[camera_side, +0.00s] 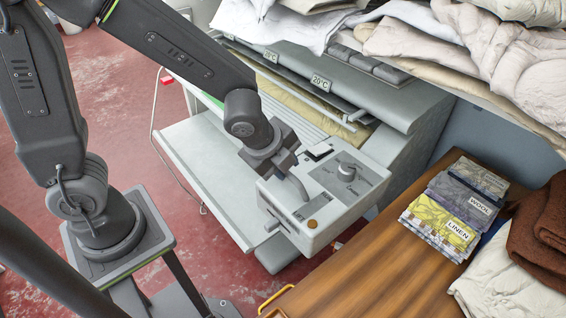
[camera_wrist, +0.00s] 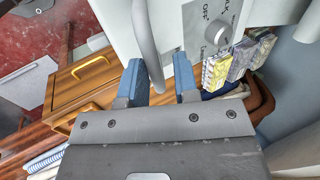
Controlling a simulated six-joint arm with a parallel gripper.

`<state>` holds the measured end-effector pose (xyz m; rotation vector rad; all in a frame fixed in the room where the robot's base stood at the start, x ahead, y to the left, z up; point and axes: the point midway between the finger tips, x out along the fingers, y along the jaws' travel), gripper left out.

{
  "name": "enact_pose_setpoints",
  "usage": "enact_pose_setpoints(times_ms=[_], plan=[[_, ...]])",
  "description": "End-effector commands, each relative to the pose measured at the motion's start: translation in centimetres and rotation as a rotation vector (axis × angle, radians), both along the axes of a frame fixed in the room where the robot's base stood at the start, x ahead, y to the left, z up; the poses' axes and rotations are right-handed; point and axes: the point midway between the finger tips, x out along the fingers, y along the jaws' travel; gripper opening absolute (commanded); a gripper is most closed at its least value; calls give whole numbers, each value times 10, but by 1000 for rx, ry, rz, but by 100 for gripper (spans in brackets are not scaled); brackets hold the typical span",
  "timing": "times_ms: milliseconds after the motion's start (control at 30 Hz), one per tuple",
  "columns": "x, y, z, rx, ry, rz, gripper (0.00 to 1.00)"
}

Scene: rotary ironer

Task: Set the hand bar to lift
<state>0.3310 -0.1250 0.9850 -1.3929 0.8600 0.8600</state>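The rotary ironer (camera_side: 205,150) stands in the middle of the side view, with a light control box (camera_side: 335,205) at its near end. A grey curved bar (camera_side: 298,187), which looks like the hand bar, rises at the box's left part. In the wrist view this bar (camera_wrist: 142,40) runs down from the top edge into the space between my fingers, nearer the left one. My gripper (camera_wrist: 162,70) is open, with blue-padded fingers apart; I cannot tell whether one touches the bar. In the side view my gripper (camera_side: 286,163) is over the bar's upper end and hides it.
A dial (camera_side: 346,170) sits on the box close to my gripper; it also shows in the wrist view (camera_wrist: 217,32). A wooden counter (camera_side: 385,235) holds fabric samples (camera_side: 452,212) and brown towels (camera_side: 542,232). Piled linen (camera_side: 425,45) overhangs the ironer's back.

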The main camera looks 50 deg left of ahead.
Motion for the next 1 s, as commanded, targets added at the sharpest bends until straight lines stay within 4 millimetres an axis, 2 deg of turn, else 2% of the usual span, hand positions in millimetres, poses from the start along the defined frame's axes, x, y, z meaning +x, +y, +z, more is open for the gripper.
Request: enact_pose_setpoints(times_ms=[133, 467, 633, 1000], plan=[[0, 0, 0, -1, -1, 0, 40], [-2, 0, 6, -1, -3, 0, 40], [-13, -1, 27, -3, -6, -1, 40], [-47, -1, 96, -4, -7, -2, 40]])
